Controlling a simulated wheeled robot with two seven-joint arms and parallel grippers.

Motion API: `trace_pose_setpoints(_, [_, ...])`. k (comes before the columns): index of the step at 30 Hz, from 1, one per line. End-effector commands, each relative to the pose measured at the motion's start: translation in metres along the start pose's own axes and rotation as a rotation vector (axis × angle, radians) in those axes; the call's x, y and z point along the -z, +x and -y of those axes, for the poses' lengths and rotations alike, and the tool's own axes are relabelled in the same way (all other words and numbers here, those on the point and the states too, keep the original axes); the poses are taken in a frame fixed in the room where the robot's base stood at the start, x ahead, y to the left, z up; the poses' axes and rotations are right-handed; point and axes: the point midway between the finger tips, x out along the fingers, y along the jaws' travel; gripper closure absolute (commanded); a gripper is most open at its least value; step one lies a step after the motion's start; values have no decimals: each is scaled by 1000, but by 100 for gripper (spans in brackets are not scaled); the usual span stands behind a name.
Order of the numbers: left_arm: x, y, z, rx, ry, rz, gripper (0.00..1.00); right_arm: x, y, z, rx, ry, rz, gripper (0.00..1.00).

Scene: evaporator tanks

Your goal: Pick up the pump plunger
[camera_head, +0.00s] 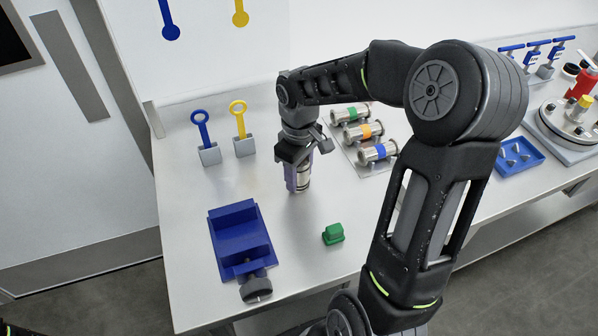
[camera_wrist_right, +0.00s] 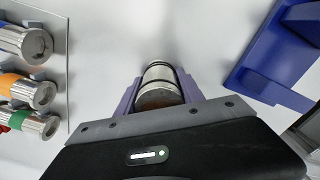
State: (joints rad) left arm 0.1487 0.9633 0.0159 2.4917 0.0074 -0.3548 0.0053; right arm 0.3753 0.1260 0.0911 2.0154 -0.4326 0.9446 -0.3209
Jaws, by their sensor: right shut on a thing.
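The pump plunger (camera_head: 304,179) is a metallic cylinder with dark ring bands. My right gripper (camera_head: 298,180) points down at the middle of the white table and is shut on it. In the right wrist view the plunger (camera_wrist_right: 160,84) sits between the two purple fingers of the gripper (camera_wrist_right: 160,95). Part of the plunger is hidden by the fingers. I cannot tell whether its lower end touches the table. My left gripper is not in view.
A blue vise-like fixture (camera_head: 228,225) and a green block (camera_head: 333,234) are nearer the front. Blue (camera_head: 200,130) and yellow (camera_head: 239,120) ring-handled tools stand in grey blocks. Metal cylinders with coloured bands (camera_head: 363,130) lie on a plate at right. Table around the plunger is clear.

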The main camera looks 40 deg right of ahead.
Motion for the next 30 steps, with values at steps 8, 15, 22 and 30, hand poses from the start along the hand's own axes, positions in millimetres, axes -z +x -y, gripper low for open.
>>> trace_pose_setpoints(8, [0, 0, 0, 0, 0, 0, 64, 0, -1, 0, -1, 0, -1, 100])
trace_pose_setpoints(15, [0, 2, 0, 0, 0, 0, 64, 1, -11, -1, -3, 0, -5, 100])
trace_pose_setpoints(22, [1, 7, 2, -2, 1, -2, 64, 2, -49, -1, -4, 0, -7, 100])
trace_pose_setpoints(30, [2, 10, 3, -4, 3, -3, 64, 1, -93, 0, -2, 0, -4, 100])
